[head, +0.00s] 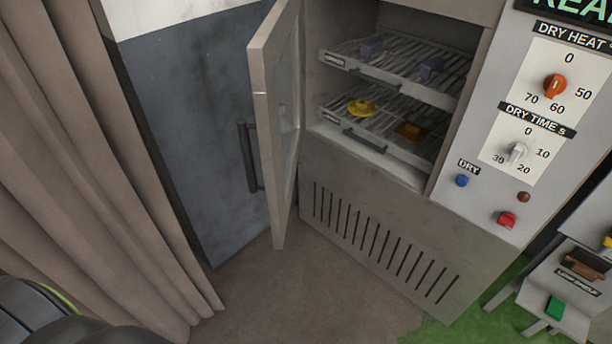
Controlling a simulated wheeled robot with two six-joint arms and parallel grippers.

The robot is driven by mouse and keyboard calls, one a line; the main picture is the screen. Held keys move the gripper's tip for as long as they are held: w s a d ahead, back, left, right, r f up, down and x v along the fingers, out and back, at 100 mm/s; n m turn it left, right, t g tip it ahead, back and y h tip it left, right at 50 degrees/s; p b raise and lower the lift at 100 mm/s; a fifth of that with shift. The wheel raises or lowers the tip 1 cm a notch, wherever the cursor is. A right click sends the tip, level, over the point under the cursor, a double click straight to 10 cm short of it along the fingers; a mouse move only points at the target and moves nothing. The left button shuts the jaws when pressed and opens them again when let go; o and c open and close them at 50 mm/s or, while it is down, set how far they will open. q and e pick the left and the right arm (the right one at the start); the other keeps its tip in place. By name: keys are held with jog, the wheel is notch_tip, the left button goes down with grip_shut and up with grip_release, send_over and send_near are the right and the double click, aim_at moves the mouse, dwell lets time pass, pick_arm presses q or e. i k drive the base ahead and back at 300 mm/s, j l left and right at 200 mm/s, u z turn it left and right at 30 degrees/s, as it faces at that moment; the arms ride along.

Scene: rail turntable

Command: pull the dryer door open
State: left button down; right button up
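The dryer door (267,130) stands swung wide open to the left of the dryer cabinet, seen nearly edge-on. Its dark vertical bar handle (249,158) is on the door's outer face, towards the left. The dryer's inside is exposed, with an upper wire rack (395,68) and a lower wire rack (385,130). Blue pieces (432,67) lie on the upper rack; a yellow piece (361,107) and an orange-brown piece (409,131) lie on the lower one. Neither gripper shows. A dark rounded part, probably mine, is at the bottom left corner.
A control panel (478,192) with an orange knob (555,85), a white knob (516,152) and buttons is right of the dryer. A brown curtain (95,170) hangs at left. A low shelf (560,295) stands at bottom right. The floor (310,290) before the dryer is clear.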

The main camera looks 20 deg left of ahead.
aim_at(274, 59)
jog(key=l+u, duration=0.15)
jog(key=l, duration=1.15)
